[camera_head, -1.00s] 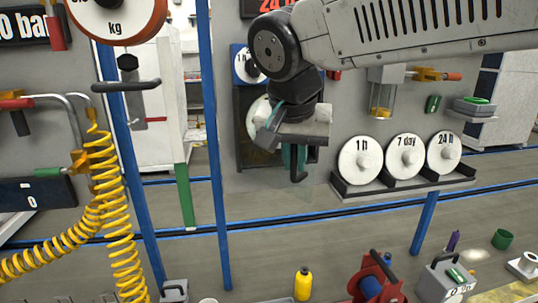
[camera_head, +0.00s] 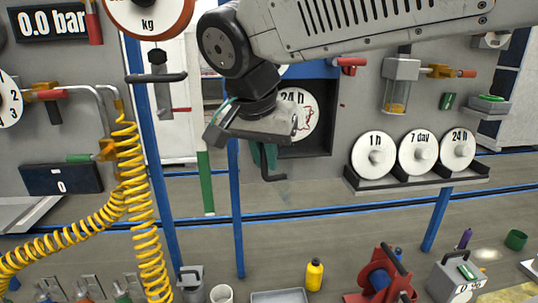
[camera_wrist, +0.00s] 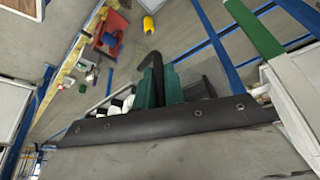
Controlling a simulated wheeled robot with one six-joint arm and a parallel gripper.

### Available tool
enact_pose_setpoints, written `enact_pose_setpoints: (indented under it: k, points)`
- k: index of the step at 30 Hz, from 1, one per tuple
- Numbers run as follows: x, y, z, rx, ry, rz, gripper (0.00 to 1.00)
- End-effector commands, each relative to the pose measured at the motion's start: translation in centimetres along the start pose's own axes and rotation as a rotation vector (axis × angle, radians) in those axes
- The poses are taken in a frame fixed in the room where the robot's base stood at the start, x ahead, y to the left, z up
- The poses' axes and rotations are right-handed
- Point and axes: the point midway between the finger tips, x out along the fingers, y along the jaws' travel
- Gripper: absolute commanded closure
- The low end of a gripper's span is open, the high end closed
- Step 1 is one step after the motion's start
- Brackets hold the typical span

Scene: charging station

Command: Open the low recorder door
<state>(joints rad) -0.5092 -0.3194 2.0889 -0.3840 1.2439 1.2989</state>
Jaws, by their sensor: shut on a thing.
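The low recorder (camera_head: 331,100) is a dark recessed box on the grey wall with a blue band above it, right of my gripper in the head view. A white disc marked 24 h (camera_head: 303,100) shows inside it. My gripper (camera_head: 264,155) has teal fingers pointing down, shut on a dark hooked handle (camera_head: 273,178) in front of the box's left side. The wrist view shows the fingers (camera_wrist: 158,88) closed around the dark handle (camera_wrist: 151,64). My wrist hides the left part of the box. The door panel is not clearly visible, so its angle cannot be told.
Discs marked 1 h (camera_head: 373,155), 7 day and 24 h stand on a rack (camera_head: 420,184) to the right. A blue post (camera_head: 235,215) and a yellow coiled hose (camera_head: 132,190) are at left. A yellow bottle (camera_head: 314,274) and red reel (camera_head: 380,280) are below.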

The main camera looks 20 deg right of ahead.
Motion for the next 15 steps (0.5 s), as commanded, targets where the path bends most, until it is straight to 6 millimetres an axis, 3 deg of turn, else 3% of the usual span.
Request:
enact_pose_setpoints:
  k: [7,9,10,15]
  points:
    - [-0.08,-0.05,-0.09,-0.001,0.002,-0.002,1.0]
    - [-0.08,-0.05,-0.09,-0.001,0.002,-0.002,0.75]
    - [-0.08,-0.05,-0.09,-0.001,0.002,-0.002,0.68]
    - [-0.06,-0.05,-0.04,-0.001,0.002,-0.002,0.68]
